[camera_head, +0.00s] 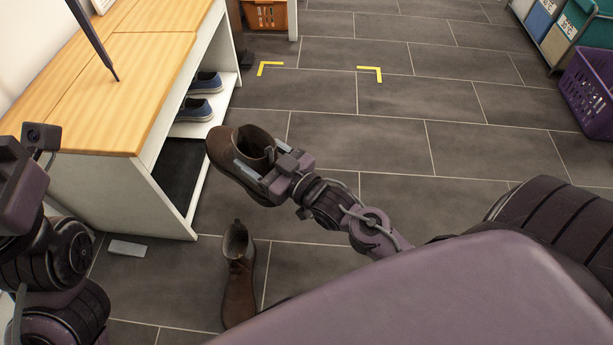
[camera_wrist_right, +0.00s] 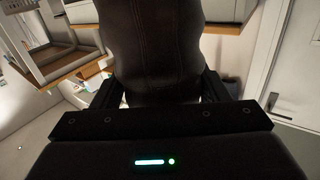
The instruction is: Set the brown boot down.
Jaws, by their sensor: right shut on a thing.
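My right gripper (camera_head: 262,178) is shut on a brown boot (camera_head: 224,148). The boot is tilted, with its opening facing up and to the right, beside the open shelf unit. In the right wrist view the dark leather of the held boot (camera_wrist_right: 150,45) fills the middle between the fingers. A second brown boot (camera_head: 238,285) stands on the floor below it in the picture. Part of my left arm shows at the left edge; its fingertips cannot be made out.
The wood-topped shelf unit (camera_head: 100,95) at left holds blue shoes (camera_head: 205,83). Yellow corner marks (camera_head: 370,73) lie on bare grey floor. An orange basket (camera_head: 265,14) is at the back, a purple basket (camera_head: 590,95) at right. A flat grey piece (camera_head: 127,248) lies near the unit.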

